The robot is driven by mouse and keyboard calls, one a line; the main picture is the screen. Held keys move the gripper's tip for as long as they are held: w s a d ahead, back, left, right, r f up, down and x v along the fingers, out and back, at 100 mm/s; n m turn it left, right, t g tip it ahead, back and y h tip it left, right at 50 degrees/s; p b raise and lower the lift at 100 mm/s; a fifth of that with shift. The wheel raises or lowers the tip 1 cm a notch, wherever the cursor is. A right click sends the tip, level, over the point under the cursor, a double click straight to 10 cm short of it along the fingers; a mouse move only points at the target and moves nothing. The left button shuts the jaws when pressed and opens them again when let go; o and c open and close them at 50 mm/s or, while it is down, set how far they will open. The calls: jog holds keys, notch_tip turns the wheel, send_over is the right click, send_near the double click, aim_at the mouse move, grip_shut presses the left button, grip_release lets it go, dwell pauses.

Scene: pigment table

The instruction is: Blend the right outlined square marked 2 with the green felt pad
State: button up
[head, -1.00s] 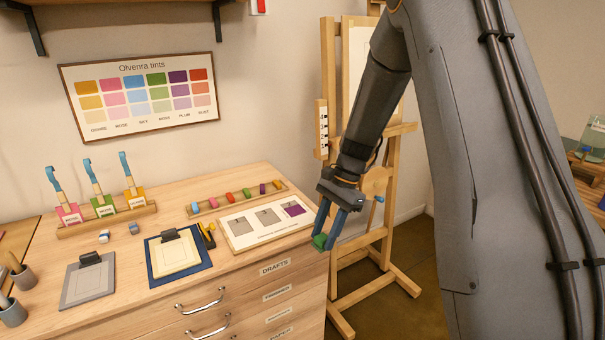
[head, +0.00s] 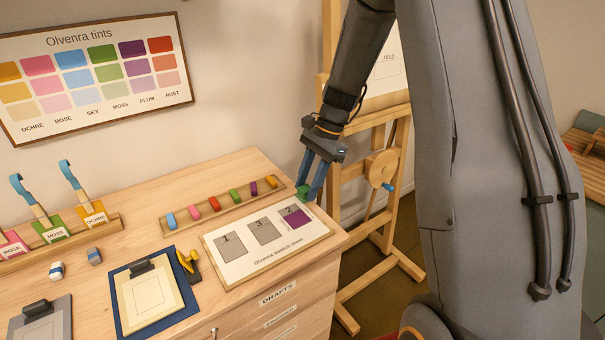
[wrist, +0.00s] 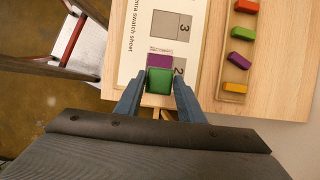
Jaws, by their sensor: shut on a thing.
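The swatch sheet (head: 225,262) lies on the table with three outlined squares marked 1, 3 and 2 from left to right. My gripper (head: 311,188) is shut on the green felt pad (head: 303,191), which also shows between the fingers in the wrist view (wrist: 159,80).
A wooden rack of several coloured pads (head: 223,205) lies just behind the sheet. A yellow clip (head: 187,262) and a clipboard (head: 150,297) are to the left. The easel (head: 345,180) stands beyond the table's right edge.

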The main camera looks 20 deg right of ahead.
jog(key=shift+w+f, duration=0.1)
jog(key=shift+f, duration=0.05)
jog(key=shift+f+b, duration=2)
jog(key=shift+f, duration=0.5)
jog(key=shift+f+b, duration=0.3)
jog(key=shift+f, duration=0.55)
jog(key=shift+a, duration=0.1)
jog(key=shift+s+a+r+p, duration=0.1)
jog(key=shift+s+a+p, duration=0.15)
jog(key=shift+a, duration=0.35)
jog(key=shift+s+a+r+p, duration=0.1)
jog(key=shift+s+a+p, duration=0.15)
jog(key=shift+a, duration=0.3)
jog(key=shift+s+a+f+p, duration=0.1)
jog(key=shift+s+a+p, duration=0.15)
jog(key=shift+a, duration=0.5)
jog(key=shift+s+a+f+p, duration=0.1)
jog(key=shift+s+a, duration=0.1)
jog(key=shift+a, duration=0.5)
jog(key=shift+d, duration=0.15)
jog(key=shift+w+d, duration=0.25)
jog(key=shift+d, duration=0.4)
jog(key=shift+w+d, duration=0.2)
jog(key=shift+d, duration=0.45)
